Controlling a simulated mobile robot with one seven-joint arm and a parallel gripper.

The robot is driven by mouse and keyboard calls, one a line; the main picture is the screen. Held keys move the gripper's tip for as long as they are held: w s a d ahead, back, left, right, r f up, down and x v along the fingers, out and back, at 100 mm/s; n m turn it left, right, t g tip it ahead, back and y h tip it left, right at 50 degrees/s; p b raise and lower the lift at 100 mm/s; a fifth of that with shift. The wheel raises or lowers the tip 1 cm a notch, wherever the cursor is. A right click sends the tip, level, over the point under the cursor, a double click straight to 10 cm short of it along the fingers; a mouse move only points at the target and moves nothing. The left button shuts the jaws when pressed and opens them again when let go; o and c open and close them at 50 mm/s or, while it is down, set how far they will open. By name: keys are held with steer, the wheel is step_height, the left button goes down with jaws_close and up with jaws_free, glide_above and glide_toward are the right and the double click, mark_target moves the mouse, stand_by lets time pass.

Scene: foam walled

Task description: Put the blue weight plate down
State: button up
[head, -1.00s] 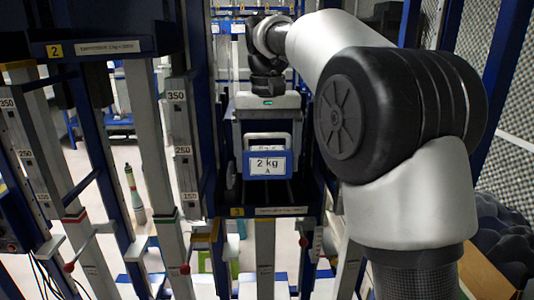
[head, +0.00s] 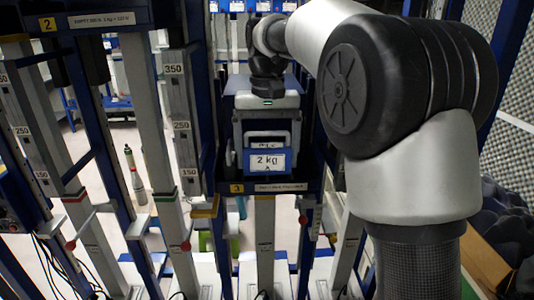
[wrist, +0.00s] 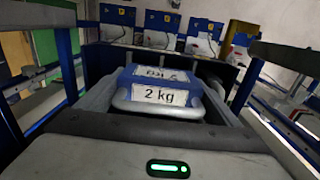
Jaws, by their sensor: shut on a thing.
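The blue weight plate (head: 267,162) has a white "2 kg" label and a pale handle. The exact grip contact is hidden.
Upright posts with height numbers, such as one marked 350 (head: 174,69), stand left of the platform. A shelf marked 2 (head: 80,24) is at upper left. Several blue boxes (wrist: 157,35) line the back in the wrist view. A grey foam wall (head: 510,150) is at right.

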steer(key=o, duration=1.6)
steer(key=shift+f, duration=0.15)
steer(key=o, duration=0.4)
steer(key=shift+s, duration=0.1)
step_height(320, 180, up, 13)
steer(key=p, duration=0.3)
steer(key=shift+f, duration=0.2)
steer(key=s+d+f+t, duration=0.2)
steer(key=s+d+f, duration=0.1)
steer(key=s, duration=0.5)
steer(key=s+d+f+t, duration=0.1)
steer(key=s+d+f, duration=0.3)
steer(key=s+f, duration=0.2)
steer(key=s+d+f+t, duration=0.2)
steer(key=s+d+f, duration=0.2)
steer(key=s, duration=0.7)
steer(key=shift+s+f+t, duration=0.1)
steer(key=shift+f+t, duration=0.05)
steer(key=shift+t, duration=0.15)
